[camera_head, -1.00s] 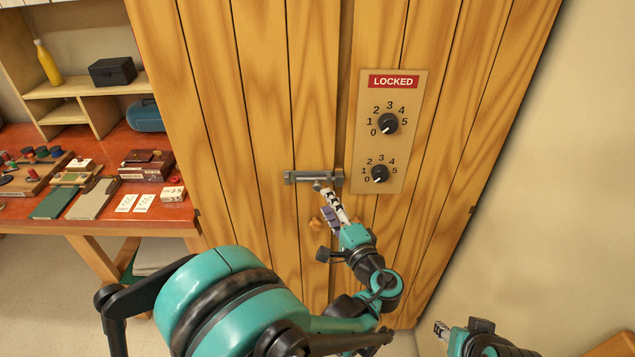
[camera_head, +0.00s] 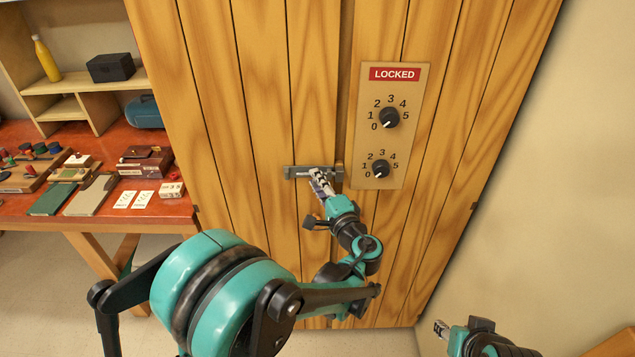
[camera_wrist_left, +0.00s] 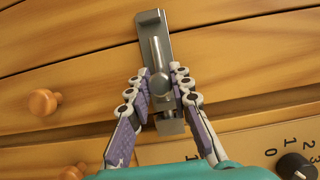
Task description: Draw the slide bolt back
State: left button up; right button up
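The slide bolt (camera_head: 298,172) is a grey metal fitting on the wooden door, close to the door's vertical seam. In the left wrist view its plate (camera_wrist_left: 153,24) runs up from the middle, with a rod and a round knob (camera_wrist_left: 160,81). My left gripper (camera_head: 316,174) is at the bolt and covers part of it in the head view. In the left wrist view its fingers (camera_wrist_left: 162,84) stand on either side of the knob, close to it; a firm grip does not show. My right gripper (camera_head: 440,328) hangs low at the right, away from the door.
A panel (camera_head: 397,88) with a red LOCKED sign and two dials, both pointing near 0, is fixed right of the bolt. Round wooden knobs (camera_wrist_left: 43,102) show beside the fingers. A red-topped workbench (camera_head: 85,222) with small items stands at the left.

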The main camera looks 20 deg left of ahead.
pick_arm(q)
jog(key=shift+s+a, duration=0.25)
jog(key=shift+a, duration=0.55)
jog(key=shift+s+a, duration=0.2)
jog(key=shift+a, duration=0.65)
jog(key=shift+s+a, duration=0.25)
jog(key=shift+a, duration=0.55)
grip_shut()
jog(key=shift+d, duration=0.15)
jog(key=o, duration=0.9)
grip_release()
jog(key=shift+a, duration=0.2)
jog(key=shift+d, duration=0.2)
jog(key=shift+s+d, duration=0.2)
jog(key=shift+s, duration=0.1)
send_near(295, 176)
jog(key=v, duration=0.4)
jog(key=shift+s+d, duration=0.1)
jog(key=shift+s, duration=0.35)
